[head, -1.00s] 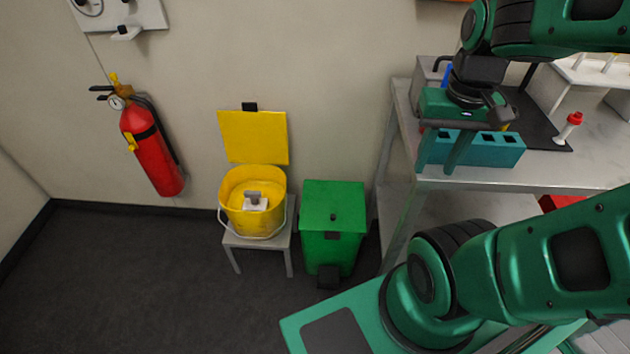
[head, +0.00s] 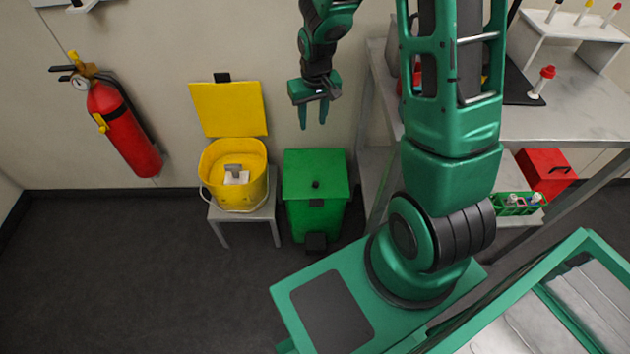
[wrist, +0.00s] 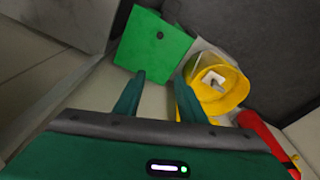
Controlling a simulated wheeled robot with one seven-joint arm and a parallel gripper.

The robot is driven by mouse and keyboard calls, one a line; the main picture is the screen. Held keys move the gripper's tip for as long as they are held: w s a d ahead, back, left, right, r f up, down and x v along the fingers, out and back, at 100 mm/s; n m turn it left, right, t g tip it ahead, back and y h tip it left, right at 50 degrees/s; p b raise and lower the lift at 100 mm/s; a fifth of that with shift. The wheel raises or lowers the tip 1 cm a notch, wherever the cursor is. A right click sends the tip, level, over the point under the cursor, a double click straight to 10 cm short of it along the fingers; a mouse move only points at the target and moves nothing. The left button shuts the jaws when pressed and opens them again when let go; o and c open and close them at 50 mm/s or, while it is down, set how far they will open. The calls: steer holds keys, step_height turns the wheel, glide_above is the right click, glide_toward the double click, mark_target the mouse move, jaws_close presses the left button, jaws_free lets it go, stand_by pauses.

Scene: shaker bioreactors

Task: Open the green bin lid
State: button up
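The green bin (head: 316,215) stands on the floor with its flat green lid (head: 314,170) closed. A small dark knob (head: 315,184) sits on the lid, and a black pedal (head: 315,243) is at the bin's front foot. My gripper (head: 313,122) hangs above and behind the lid, apart from it, fingers pointing down. In the wrist view, the two fingers (wrist: 160,80) are spread with nothing between them, and the closed lid (wrist: 152,45) with its dark knob lies beyond them.
A yellow bucket (head: 212,183) with its yellow lid raised stands on a grey stool left of the green bin. A red fire extinguisher (head: 125,132) hangs on the wall. A steel table (head: 560,115) stands to the right. The floor at front left is clear.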

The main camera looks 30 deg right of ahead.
steer(key=m+g, duration=0.1)
steer(key=g, duration=0.1)
glide_toward(316, 183)
steer(key=shift+s+d+f, duration=0.1)
steer(key=shift+s+f, duration=0.05)
steer(key=shift+f, duration=3.95)
jaws_close()
